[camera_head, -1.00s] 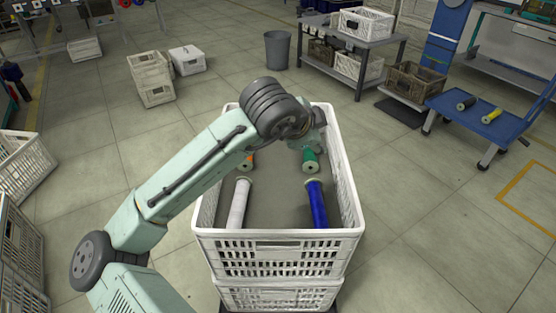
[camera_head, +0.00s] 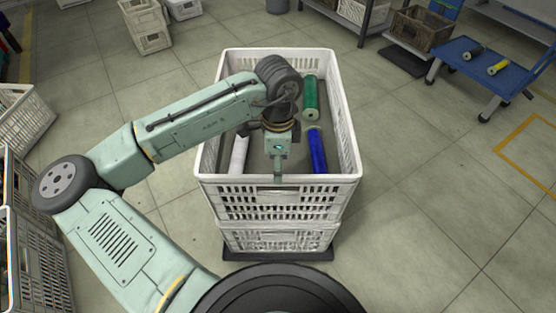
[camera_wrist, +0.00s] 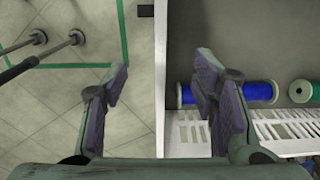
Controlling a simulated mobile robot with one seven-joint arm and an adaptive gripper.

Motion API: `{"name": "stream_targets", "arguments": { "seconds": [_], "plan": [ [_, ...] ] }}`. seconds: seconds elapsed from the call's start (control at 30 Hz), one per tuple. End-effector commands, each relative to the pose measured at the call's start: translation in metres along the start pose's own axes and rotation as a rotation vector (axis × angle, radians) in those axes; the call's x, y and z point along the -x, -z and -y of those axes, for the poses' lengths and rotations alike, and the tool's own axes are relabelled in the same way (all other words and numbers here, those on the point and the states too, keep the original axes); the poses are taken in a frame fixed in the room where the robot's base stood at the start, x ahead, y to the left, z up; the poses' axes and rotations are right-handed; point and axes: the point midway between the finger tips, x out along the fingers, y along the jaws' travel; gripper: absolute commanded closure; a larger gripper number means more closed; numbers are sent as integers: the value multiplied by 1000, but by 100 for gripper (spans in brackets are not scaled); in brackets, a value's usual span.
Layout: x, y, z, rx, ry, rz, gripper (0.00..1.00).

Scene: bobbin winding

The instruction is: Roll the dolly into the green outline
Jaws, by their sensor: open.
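The dolly (camera_head: 322,254) shows as a thin black edge under two stacked white crates. The upper crate (camera_head: 225,203) holds several bobbins. My gripper (camera_head: 278,180) points down at the middle of its near wall. In the wrist view, my gripper (camera_wrist: 160,108) is open, with the white crate wall (camera_wrist: 160,60) running between its fingers. I cannot tell whether either finger touches the wall. Part of the green outline (camera_wrist: 123,45) shows on the floor left of that wall in the wrist view. It is not visible in the head view.
The crate holds a blue bobbin (camera_head: 317,152), a green bobbin (camera_head: 311,97) and a white bobbin (camera_head: 239,154). A blue cart (camera_head: 465,74) stands at upper right beside a yellow floor outline (camera_head: 508,163). Crates (camera_head: 20,125) stand at left. Floor right of the stack is clear.

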Motion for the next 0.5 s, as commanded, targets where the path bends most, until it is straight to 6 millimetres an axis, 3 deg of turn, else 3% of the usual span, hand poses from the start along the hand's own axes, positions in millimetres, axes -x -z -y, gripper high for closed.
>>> {"name": "stream_targets", "arguments": {
  "seconds": [0.1,0.5],
  "plan": [
    [-18,0,0,0,0,1,47],
    [-52,0,0,0,0,-1,47]
  ]
}}
